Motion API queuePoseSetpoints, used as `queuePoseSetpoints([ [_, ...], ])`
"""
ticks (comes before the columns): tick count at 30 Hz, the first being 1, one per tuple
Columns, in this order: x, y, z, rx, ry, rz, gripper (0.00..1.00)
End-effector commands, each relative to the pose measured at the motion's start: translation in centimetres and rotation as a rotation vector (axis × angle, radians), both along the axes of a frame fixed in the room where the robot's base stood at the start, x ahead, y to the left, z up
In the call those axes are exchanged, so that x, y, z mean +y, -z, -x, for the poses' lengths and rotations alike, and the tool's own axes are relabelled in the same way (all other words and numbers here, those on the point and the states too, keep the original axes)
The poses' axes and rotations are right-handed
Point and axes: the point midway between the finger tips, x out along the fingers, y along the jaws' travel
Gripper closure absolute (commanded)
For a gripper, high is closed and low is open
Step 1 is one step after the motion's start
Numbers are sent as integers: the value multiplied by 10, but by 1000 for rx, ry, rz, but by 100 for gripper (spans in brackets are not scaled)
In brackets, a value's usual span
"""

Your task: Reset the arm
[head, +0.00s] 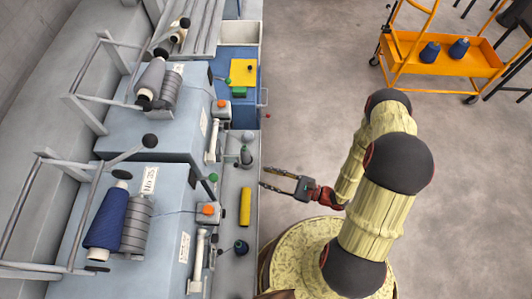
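My arm rises from my round yellow base (305,255) and bends over at dark joints, with its pale yellow links at right of centre in the head view. My gripper (265,177) is at the arm's end, left of the links and beside the right edge of the machine's ledge. It points left. Its two dark fingers are spread apart with a gap between them, and nothing shows in it.
Grey spinning machines fill the left side, with a blue yarn cone (108,217) and a grey cone (152,80). A yellow tube (245,207) lies on the ledge. An orange cart (445,55) with two blue cones stands at upper right. The floor between is clear.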

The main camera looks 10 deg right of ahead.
Motion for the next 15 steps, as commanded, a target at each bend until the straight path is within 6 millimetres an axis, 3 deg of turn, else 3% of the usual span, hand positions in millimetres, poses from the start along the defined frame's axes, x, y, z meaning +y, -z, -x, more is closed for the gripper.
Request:
queuePoseSetpoints([
  [10,1,4,2,42,-8,-8,67],
  [15,23,8,46,152,-154,-26,67],
])
